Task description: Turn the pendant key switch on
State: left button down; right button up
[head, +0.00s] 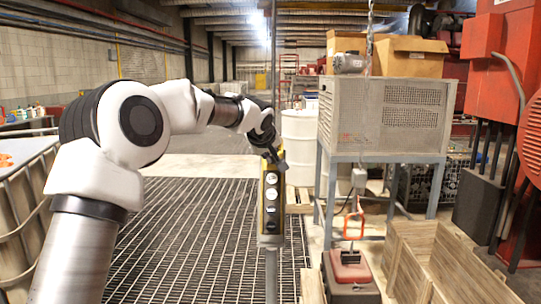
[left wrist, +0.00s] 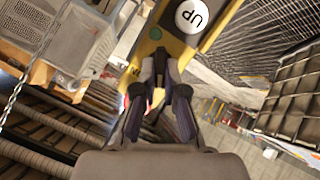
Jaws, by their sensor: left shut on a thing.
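The yellow pendant (head: 260,205) with a dark face and several round buttons stands upright on a grey post in the middle of the head view. In the left wrist view the pendant (left wrist: 215,40) fills the top centre, with a white button marked UP (left wrist: 192,15). My left gripper (head: 274,162) is at the top of the pendant's face. In the wrist view its two fingers (left wrist: 160,62) are close together against the yellow housing. They are shut on the small key of the switch, which the fingertips hide. Whether the key is turned cannot be told. My right gripper is not in view.
A grey metal box on a blue-legged stand (head: 385,115) is at right, with cardboard boxes (head: 408,56) on top. Wooden crates (head: 440,265) and a red-and-grey device (head: 350,275) lie below. A white drum (head: 299,140) stands behind the pendant. Grating floor (head: 180,230) is clear at left.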

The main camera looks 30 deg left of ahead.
pick_arm(q)
jog(key=shift+m, duration=0.4)
jog(key=shift+w+d+m+g+y+p, duration=0.1)
jog(key=shift+m+g+y+p, duration=0.4)
jog(key=shift+m, duration=0.6)
jog(key=shift+d+m+p, duration=0.1)
jog(key=shift+m+p, duration=0.25)
jog(key=shift+m, duration=0.75)
jog(key=shift+w+f+m+g+y, duration=0.1)
jog(key=shift+m+g+y, duration=0.4)
jog(key=shift+m, duration=0.6)
jog(key=shift+d+f+m+y, duration=0.15)
jog(key=shift+m+y, duration=0.45)
jog(key=shift+m, duration=0.7)
